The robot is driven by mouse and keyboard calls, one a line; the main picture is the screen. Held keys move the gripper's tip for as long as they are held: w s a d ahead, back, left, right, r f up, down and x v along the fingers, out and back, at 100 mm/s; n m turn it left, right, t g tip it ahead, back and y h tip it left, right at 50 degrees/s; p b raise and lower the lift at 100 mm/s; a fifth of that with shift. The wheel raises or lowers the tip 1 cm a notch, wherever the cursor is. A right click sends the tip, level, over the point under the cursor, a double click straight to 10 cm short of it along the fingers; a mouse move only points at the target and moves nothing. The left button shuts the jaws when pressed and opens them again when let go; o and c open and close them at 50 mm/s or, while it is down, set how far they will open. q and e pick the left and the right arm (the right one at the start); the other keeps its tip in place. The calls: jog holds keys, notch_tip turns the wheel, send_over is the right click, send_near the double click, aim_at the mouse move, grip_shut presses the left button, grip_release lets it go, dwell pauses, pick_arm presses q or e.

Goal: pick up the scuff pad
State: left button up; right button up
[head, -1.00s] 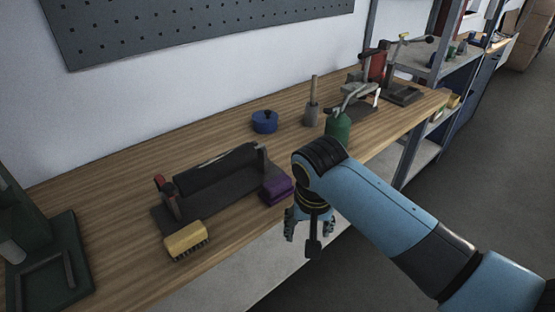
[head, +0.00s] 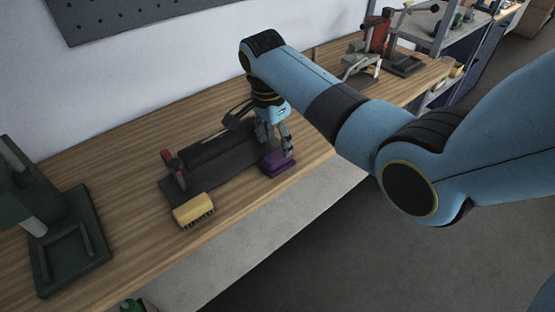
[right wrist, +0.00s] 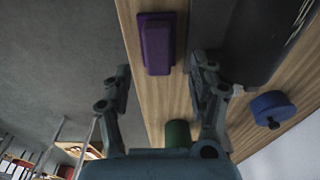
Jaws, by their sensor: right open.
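The scuff pad (head: 277,164) is a purple block on the wooden bench, near the front edge and at the right end of the dark roller stand. My right gripper (head: 276,148) is just above it, pointing down, and hides part of its far side. In the right wrist view, the pad (right wrist: 157,46) shows as a purple block on a wider purple base, ahead of and roughly between the fingertips. The right gripper (right wrist: 158,72) is open there, with nothing between its fingers. My left gripper is not in view.
The black roller stand (head: 178,190) is close beside the pad. A yellow brush (head: 193,210) lies left of it. A blue lidded pot (right wrist: 272,108) and a green object (right wrist: 178,133) show in the wrist view. A dark green press (head: 75,240) stands at left.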

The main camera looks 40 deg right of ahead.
aim_at(277, 154)
notch_tip(277, 154, down, 5)
jog(key=shift+s+d+f, duration=0.1)
jog(key=shift+d, duration=0.05)
jog(key=c, duration=1.2)
jog(key=r, duration=0.3)
jog(key=s+r, duration=0.1)
jog(key=shift+d+r, duration=0.3)
jog(key=shift+r, duration=0.05)
jog(key=s+d+r, duration=0.1)
jog(key=s+r, duration=0.1)
jog(key=s, duration=0.1)
jog(key=s+d+r, duration=0.2)
jog(key=s, duration=0.1)
jog(key=s+d+r, duration=0.1)
jog(key=s+r, duration=0.1)
jog(key=s, duration=0.1)
jog(key=shift+s+d+r, duration=0.2)
jog(key=shift+s+d, duration=0.05)
jog(key=shift+d, duration=0.05)
